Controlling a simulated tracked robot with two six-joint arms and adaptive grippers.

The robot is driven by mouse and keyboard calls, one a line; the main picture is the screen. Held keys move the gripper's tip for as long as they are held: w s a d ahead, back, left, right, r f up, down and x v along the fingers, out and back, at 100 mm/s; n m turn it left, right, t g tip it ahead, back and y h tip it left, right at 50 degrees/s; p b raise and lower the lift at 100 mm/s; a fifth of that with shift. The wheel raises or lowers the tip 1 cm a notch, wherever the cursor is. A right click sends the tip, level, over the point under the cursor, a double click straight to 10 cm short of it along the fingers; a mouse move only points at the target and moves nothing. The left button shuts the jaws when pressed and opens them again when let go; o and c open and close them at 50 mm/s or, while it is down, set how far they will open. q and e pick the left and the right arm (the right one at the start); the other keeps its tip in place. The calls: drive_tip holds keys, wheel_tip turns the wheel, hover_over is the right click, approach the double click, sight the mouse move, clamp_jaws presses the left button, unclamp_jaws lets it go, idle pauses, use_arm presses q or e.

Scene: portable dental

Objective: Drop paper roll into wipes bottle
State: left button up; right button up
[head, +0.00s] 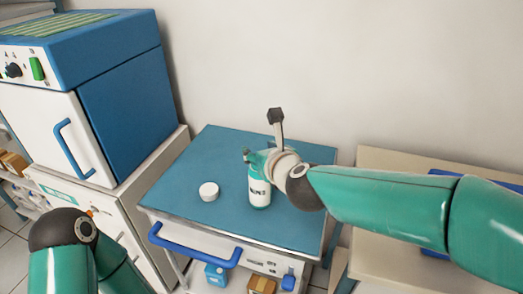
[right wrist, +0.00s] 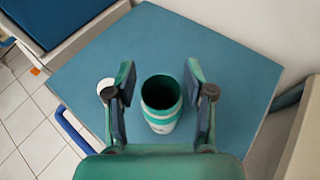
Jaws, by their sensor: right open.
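The wipes bottle (head: 259,190), white and teal with a dark label, stands upright on the blue-topped cart. In the right wrist view the bottle (right wrist: 161,104) shows its open, dark green mouth; no roll can be made out inside. My right gripper (head: 260,158) is at the bottle's top. In its wrist view the right gripper (right wrist: 158,72) is open, with one finger on each side of the bottle and nothing gripped. A short white round piece (head: 209,191) lies left of the bottle; I cannot tell whether it is the paper roll or a lid.
The cart top (head: 190,165) is otherwise largely clear, with a blue handle (head: 195,250) along its front. A blue and white cabinet unit (head: 115,80) stands on the left, the wall is behind, and a beige table (head: 395,165) is at right. Small boxes sit below the cart top.

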idle(0.4)
wheel_tip(320, 180, up, 7)
drive_tip(key=p, duration=0.6)
